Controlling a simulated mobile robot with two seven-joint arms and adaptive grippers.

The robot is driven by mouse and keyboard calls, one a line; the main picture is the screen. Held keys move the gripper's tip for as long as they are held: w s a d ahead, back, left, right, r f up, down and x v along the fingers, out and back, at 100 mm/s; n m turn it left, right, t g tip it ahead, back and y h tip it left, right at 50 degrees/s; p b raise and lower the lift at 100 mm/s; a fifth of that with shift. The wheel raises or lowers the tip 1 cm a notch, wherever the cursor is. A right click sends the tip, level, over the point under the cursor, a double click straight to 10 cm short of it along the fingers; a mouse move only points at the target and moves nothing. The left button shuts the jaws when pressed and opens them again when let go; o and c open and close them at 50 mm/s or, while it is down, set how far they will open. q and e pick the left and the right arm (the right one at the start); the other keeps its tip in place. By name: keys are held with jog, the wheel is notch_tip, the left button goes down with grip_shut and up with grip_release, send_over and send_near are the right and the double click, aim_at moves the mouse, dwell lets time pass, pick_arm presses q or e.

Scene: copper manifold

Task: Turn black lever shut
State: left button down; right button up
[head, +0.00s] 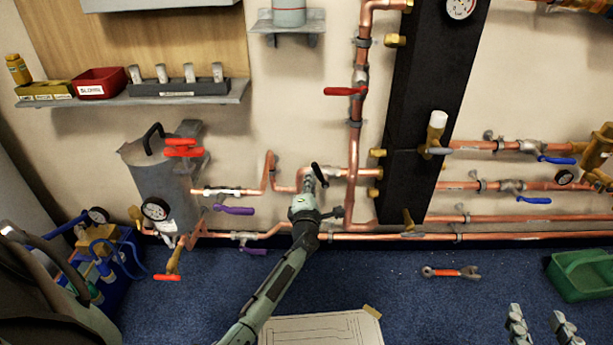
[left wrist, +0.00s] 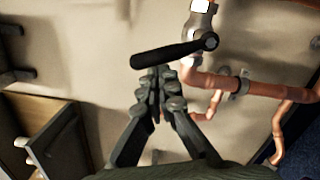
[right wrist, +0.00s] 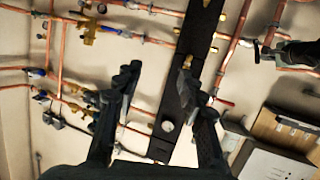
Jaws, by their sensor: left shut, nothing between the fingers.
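The black lever (head: 319,174) sits on a silver valve in the copper pipe left of the tall black manifold, tilted in the head view. In the left wrist view the black lever (left wrist: 165,56) runs from its pivot at the upper right down to the left. My left gripper (head: 310,194) is at the valve, just below the lever. Its fingertips (left wrist: 158,78) are together and empty, close against the lever's side; I cannot tell whether they touch. My right gripper (head: 540,318) is open and empty at the lower right, away from the lever; its spread fingers show in the right wrist view (right wrist: 158,80).
Copper pipes run close around the valve. A red lever (head: 345,91) is above, purple levers (head: 234,210) are to the left, and blue levers (head: 556,160) are to the right. The black manifold (head: 425,95) stands beside the valve. A wrench (head: 450,272) and green tray (head: 585,273) lie on the floor.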

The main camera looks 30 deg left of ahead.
pick_arm(q)
jog(key=m+p, duration=0.1)
jog(key=d+r+m+p, duration=0.1)
jog(key=m, duration=0.1)
jog(key=w+d+m+p, duration=0.1)
jog(key=shift+w+r+m, duration=0.1)
jog(key=shift+r+m, duration=0.1)
jog(key=shift+m, duration=0.1)
pick_arm(e)
jog(key=s+d+f+m+g+h, duration=0.1)
jog(key=s+d+f+g+h, duration=0.4)
jog(key=s+d+f+g, duration=0.4)
jog(key=shift+s+d+f+m+g, duration=0.4)
jog(key=shift+s+d+f, duration=0.95)
jog(key=shift+s+d, duration=0.6)
jog(key=shift+w+d, duration=0.15)
jog(key=shift+w, duration=0.1)
